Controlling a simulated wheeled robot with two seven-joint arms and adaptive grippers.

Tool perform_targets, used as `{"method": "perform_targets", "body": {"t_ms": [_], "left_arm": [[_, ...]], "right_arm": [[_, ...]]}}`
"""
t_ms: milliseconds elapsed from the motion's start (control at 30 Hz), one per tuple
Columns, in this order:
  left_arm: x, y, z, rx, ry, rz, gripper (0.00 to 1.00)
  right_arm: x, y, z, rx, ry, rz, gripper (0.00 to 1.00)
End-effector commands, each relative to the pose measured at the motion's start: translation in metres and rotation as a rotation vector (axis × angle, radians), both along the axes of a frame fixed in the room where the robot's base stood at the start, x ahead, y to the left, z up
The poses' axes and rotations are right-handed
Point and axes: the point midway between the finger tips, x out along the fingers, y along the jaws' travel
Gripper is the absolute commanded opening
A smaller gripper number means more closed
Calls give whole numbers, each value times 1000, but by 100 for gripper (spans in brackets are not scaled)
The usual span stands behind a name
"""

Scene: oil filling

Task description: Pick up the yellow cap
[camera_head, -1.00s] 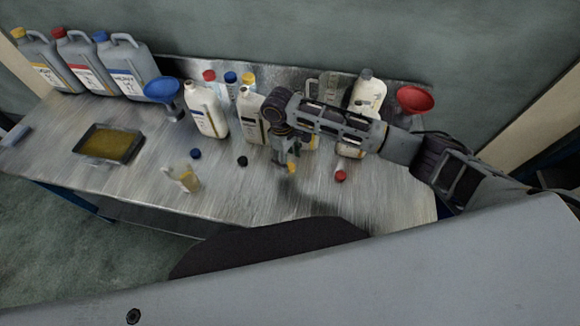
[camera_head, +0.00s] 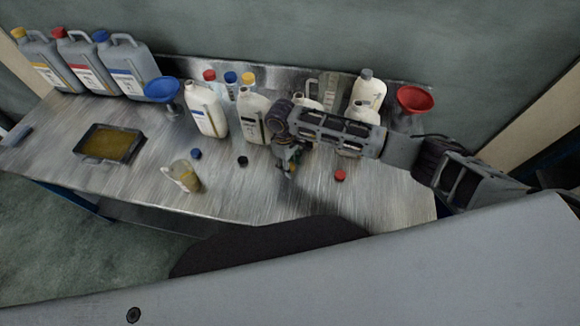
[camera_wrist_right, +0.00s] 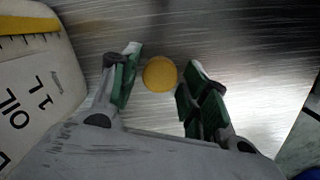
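The yellow cap (camera_wrist_right: 159,74) lies on the metal table and shows as a round disc in the right wrist view. My right gripper (camera_wrist_right: 164,62) is open, with its green-padded fingers on either side of the cap and a gap on both sides. In the head view my right gripper (camera_head: 289,172) points down close to the tabletop, and it mostly hides the cap there. My left gripper is not in view.
A red cap (camera_head: 340,175), a black cap (camera_head: 242,160) and a blue cap (camera_head: 196,154) lie on the table (camera_head: 240,195). White bottles (camera_head: 205,112) stand behind. A cup (camera_head: 185,176) and an oil tray (camera_head: 140,147) are left. A labelled bottle (camera_wrist_right: 40,85) is beside my right gripper.

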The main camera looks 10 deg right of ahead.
Motion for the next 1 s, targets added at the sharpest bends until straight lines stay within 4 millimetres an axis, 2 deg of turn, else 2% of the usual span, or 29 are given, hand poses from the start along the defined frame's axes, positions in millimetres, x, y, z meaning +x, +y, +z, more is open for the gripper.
{"method": "perform_targets", "body": {"t_ms": [33,133,633,767,1000], "left_arm": [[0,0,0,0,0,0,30],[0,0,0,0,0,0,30],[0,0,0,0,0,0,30],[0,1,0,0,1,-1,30],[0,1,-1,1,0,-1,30]], "right_arm": [[0,0,0,0,0,0,35],[0,0,0,0,0,0,25],[0,0,5,1,-1,0,24],[1,0,16,1,-2,-1,24],[1,0,49,1,-3,0,24]]}}
